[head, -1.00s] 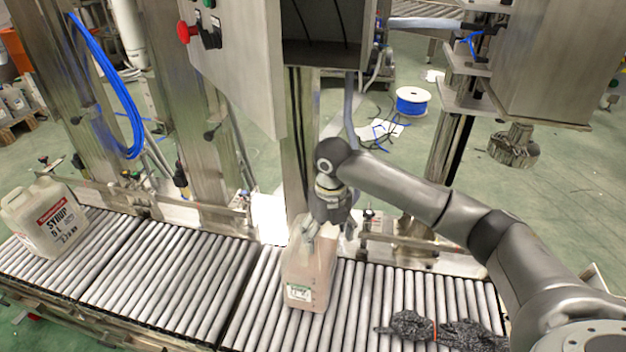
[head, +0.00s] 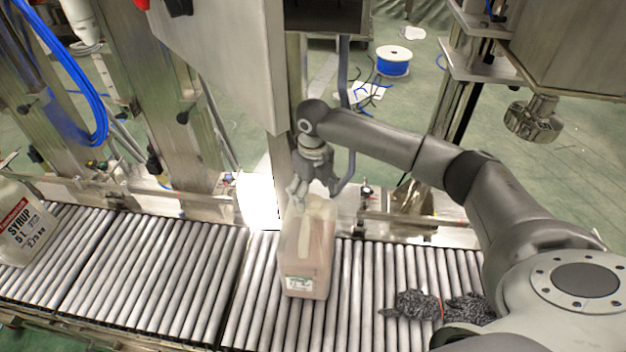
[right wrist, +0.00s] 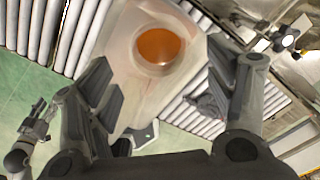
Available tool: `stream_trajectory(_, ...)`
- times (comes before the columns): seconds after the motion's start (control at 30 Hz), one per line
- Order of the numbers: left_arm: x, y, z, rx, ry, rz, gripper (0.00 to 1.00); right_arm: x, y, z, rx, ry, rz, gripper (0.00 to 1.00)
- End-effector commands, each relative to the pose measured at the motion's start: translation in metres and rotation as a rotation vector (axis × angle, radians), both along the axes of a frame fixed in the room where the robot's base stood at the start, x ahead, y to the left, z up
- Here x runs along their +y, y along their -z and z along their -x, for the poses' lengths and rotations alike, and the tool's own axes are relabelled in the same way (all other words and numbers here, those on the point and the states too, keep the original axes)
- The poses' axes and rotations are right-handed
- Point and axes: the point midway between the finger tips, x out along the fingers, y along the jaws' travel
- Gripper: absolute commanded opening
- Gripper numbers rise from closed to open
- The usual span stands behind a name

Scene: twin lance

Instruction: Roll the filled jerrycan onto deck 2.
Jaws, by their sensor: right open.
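A filled, pale pinkish jerrycan (head: 308,262) stands upright on the right-hand roller deck (head: 365,310), near that deck's left end. In the right wrist view its uncapped round mouth (right wrist: 158,48) shows orange-brown inside. My right gripper (head: 312,192) is over the top of the jerrycan, pointing down. In the right wrist view the open fingers of my right gripper (right wrist: 155,95) are on either side of the can's top; whether they touch it is unclear. The middle roller deck (head: 150,285) is bare.
A white jerrycan labelled SYRUP (head: 22,228) stands on the left deck. A dark speckled cloth (head: 432,305) lies on the right deck, right of the filled can. A guide rail (head: 415,222) and metal columns stand along the back. A blue cable spool (head: 393,62) is on the floor.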

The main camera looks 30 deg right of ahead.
Motion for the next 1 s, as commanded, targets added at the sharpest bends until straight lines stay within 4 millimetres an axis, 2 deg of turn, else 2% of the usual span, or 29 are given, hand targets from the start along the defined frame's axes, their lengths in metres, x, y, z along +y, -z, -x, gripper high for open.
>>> stream_trajectory(0.03,0.000,-0.003,-0.002,-0.004,-0.001,0.000,0.40,0.000,0.010,0.001,0.002,0.000,0.000,0.76)
stream_trajectory(0.2,-0.001,-0.014,-0.008,-0.009,-0.002,0.001,0.40,0.000,0.027,0.000,0.000,-0.001,0.001,0.76)
stream_trajectory(0.6,-0.001,-0.019,-0.010,-0.011,-0.002,0.001,0.40,0.000,0.033,0.000,0.000,-0.001,0.001,0.76)
stream_trajectory(1.0,-0.001,-0.019,-0.010,-0.012,-0.002,0.001,0.40,0.000,0.033,0.000,-0.001,0.000,0.001,0.25)
